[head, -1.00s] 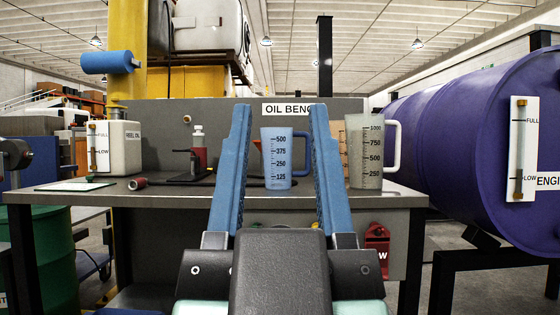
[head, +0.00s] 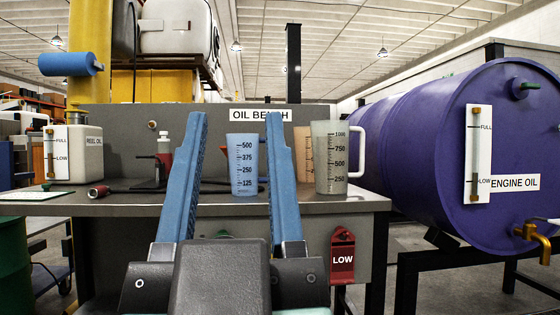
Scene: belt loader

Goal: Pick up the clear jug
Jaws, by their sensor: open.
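My gripper (head: 236,130) is open and empty in the head view, its two long blue fingers pointing forward over the oil bench (head: 130,208). The clear jug (head: 331,160) stands upright on the bench, to the right of my right finger. It is a translucent grey measuring jug with marks up to 1000 and a white handle on its right. Neither jug is visibly touched.
A tan container (head: 306,150) sits partly hidden behind the clear jug. A white oil container (head: 73,152) and a red-brown bottle (head: 164,150) stand at left. A large purple drum (head: 440,130) is at right. A red LOW tag (head: 342,257) hangs at the bench front.

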